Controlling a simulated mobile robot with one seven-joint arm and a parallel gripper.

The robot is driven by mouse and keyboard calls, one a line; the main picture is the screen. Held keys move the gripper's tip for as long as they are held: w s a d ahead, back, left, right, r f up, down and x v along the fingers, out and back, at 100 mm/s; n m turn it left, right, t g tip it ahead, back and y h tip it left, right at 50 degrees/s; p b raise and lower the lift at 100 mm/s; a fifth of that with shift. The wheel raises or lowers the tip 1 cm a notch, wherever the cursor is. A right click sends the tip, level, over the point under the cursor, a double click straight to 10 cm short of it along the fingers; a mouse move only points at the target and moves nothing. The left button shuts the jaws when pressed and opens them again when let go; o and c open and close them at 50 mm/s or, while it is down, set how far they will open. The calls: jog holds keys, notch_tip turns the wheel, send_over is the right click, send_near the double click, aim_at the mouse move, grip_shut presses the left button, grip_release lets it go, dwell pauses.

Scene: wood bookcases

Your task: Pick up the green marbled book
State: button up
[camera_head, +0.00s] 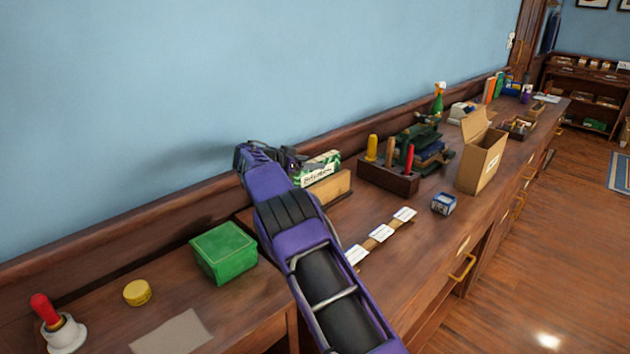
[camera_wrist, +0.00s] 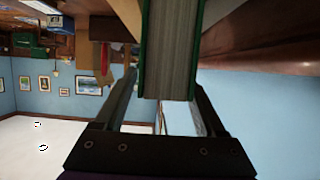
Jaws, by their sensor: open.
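The green marbled book (camera_head: 320,166) stands upright by the wall in the head view, with a pale label on its face and its lower part behind a wooden board. In the wrist view the book (camera_wrist: 170,50) shows pale page edges between green covers. My gripper (camera_head: 293,164) is at the left end of the book in the head view. In the wrist view the open gripper (camera_wrist: 166,85) has one finger on each side of the book, with gaps visible. Whether either finger touches it is unclear.
The wooden board (camera_head: 330,188) stands in front of the book. A tool rack (camera_head: 388,180) is to its right, with a cardboard box (camera_head: 480,160) farther along. A green box (camera_head: 223,252) lies left of my arm. White cards (camera_head: 381,233) lie on the counter (camera_head: 425,200).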

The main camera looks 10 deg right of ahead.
jog(key=shift+d, duration=0.1)
grip_shut()
dwell(0.3)
jog(key=shift+w, duration=0.1)
dwell(1.0)
